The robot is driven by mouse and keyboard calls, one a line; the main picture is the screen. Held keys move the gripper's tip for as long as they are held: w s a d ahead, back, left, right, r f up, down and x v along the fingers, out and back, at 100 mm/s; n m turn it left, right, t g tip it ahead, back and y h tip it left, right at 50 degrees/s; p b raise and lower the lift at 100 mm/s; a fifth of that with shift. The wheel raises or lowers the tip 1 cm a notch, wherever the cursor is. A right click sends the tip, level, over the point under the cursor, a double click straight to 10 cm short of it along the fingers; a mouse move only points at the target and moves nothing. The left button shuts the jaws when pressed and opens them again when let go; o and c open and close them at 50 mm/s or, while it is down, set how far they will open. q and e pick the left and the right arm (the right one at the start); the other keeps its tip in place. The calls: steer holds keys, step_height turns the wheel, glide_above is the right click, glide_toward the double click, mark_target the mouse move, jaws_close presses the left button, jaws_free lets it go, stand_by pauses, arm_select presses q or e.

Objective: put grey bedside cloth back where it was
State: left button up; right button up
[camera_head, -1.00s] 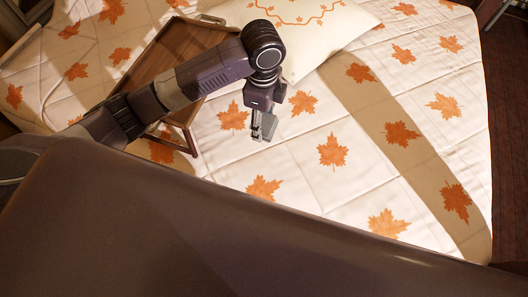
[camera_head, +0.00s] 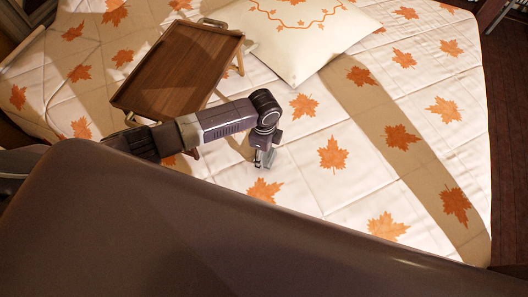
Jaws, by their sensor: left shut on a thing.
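My left gripper (camera_head: 264,160) is above the bed, just right of the wooden bed tray. It is shut on a small grey piece, the grey cloth (camera_head: 270,158), of which only a little shows beside the fingers. I cannot tell whether the cloth touches the bedspread below. My right gripper is not in view.
A wooden tray with legs (camera_head: 178,70) stands on the bed at the upper left. A cream pillow (camera_head: 300,35) lies behind. The white bedspread with orange maple leaves (camera_head: 350,200) is clear to the right. Dark floor (camera_head: 508,140) shows at the right edge.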

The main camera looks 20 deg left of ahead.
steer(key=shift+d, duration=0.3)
arm_select(q)
steer(key=shift+f, duration=0.15)
steer(key=o, duration=1)
steer(key=shift+r, duration=0.3)
step_height(320, 180, up, 12)
steer(key=shift+f, duration=0.1)
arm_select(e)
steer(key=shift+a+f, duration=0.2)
arm_select(q)
steer(key=shift+f, duration=0.1)
